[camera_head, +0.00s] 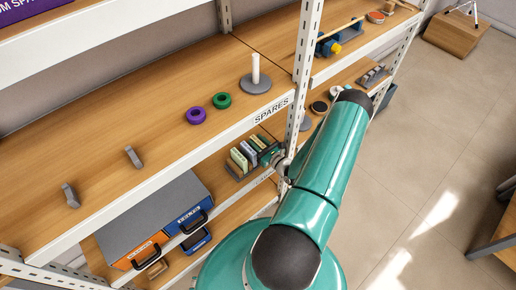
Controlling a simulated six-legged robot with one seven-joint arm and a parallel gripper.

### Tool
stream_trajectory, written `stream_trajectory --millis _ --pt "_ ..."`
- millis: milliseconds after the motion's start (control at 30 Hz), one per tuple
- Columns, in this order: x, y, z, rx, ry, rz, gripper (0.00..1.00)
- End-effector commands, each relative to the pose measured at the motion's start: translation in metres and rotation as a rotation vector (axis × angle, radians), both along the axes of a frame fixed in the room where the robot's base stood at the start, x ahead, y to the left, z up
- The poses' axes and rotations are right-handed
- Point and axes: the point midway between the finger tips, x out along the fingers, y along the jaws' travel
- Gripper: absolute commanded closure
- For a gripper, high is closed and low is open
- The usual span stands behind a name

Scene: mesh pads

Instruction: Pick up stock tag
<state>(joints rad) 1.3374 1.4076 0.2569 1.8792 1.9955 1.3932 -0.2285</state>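Several thin upright cards or plates (240,160) stand in a dark rack on the shelf below the SPARES label. They are pale, green and dark. I cannot tell for sure which of them, if any, is the stock tag. My teal arm comes up from the bottom and bends away at the top. My gripper (280,161) seems to be at the right end of the rack, partly hidden behind my arm and the shelf post. Its fingers are too small and covered to show whether they are open or touch a card.
The upper shelf's front edge bears a SPARES label (271,111) and overhangs the rack. A purple ring (196,116), a green ring (222,101) and a grey peg stand (256,82) are on that shelf. Orange (143,251) and blue (188,218) cases sit lower left.

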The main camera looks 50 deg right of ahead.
Motion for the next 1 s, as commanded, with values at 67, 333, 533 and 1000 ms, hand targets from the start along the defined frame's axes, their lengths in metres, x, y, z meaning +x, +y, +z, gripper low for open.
stream_trajectory --millis 67,333,533,1000 --pt "0.002 0.0 0.0 0.001 0.001 -0.001 0.67" --pt "0.001 0.0 0.0 0.0 0.001 -0.001 0.91" --pt "0.001 -0.001 0.0 0.0 0.001 0.0 1.0" --pt "0.001 -0.001 0.025 -0.001 0.0 0.0 1.0"
